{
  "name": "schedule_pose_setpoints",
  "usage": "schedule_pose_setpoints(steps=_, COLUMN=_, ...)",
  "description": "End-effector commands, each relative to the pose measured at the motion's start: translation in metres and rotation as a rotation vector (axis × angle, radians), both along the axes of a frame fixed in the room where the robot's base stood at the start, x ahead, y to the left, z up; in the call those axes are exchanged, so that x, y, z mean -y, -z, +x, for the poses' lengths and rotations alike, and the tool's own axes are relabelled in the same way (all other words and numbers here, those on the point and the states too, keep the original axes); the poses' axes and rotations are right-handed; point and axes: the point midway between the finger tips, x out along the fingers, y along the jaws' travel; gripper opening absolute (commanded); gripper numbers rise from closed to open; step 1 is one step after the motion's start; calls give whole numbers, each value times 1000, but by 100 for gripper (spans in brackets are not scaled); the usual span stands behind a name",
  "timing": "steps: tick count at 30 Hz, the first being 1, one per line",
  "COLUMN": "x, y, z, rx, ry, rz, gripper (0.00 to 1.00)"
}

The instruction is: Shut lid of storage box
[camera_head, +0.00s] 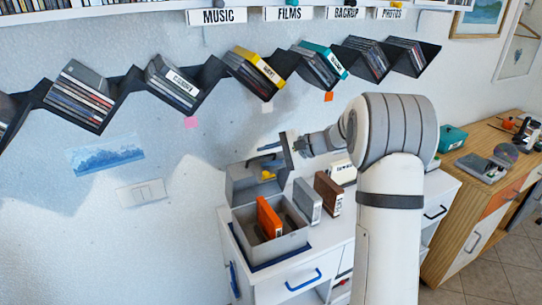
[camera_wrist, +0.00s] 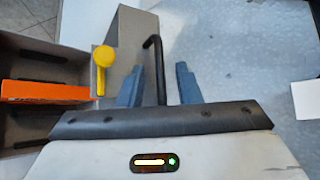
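The grey storage box (camera_head: 262,249) stands on the white cabinet, with an orange case (camera_head: 268,217) in it. Its grey lid (camera_head: 241,187) is raised at the back of the box. In the wrist view the lid (camera_wrist: 136,38) carries a black bar handle (camera_wrist: 159,65), and a yellow round-headed piece (camera_wrist: 103,57) shows beside it. My gripper (camera_wrist: 158,84) is open, its two blue-grey fingers apart on either side of the handle. I see gaps between handle and fingers. In the head view my gripper (camera_head: 300,145) is at the lid's upper right, partly hidden by my arm.
A grey case (camera_head: 307,201) and a brown case (camera_head: 328,194) stand on the white cabinet (camera_head: 322,250) right of the box. A zigzag shelf (camera_head: 128,88) with several cases runs along the wall above. A wooden cabinet (camera_head: 465,205) with small items stands at the right.

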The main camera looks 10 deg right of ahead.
Motion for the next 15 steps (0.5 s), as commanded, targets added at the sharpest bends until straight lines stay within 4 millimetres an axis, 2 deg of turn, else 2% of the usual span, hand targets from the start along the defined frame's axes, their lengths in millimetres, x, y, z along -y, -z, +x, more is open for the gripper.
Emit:
schedule_pose_setpoints(steps=9, x=46, y=-19, z=-15, rx=3, ry=4, rz=-1, gripper=31)
schedule_pose_setpoints(steps=15, x=61, y=-27, z=-21, rx=1, ry=2, rz=0, gripper=31)
